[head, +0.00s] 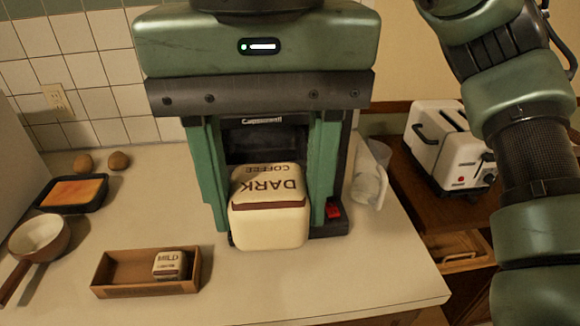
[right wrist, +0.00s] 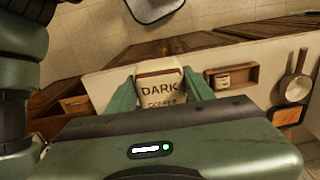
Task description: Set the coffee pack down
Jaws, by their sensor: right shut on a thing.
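The coffee pack (head: 269,222) is a cream block with a brown band, labelled DARK COFFEE. My right gripper (head: 265,190) comes down from the top of the head view, its two green fingers closed on the pack's sides. The right wrist view also shows the pack (right wrist: 160,88) between the fingers (right wrist: 160,95). The pack is over the counter (head: 330,285); I cannot tell if its base touches the surface. My left gripper is not in view.
A shallow wooden box (head: 112,290) holding a small MILD pack (head: 169,265) stands to the left. Further left are a saucepan (head: 38,238), a dark baking dish (head: 72,193) and two brown eggs (head: 119,160). A dark coffee machine (head: 262,140) stands behind, a toaster (head: 445,145) right.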

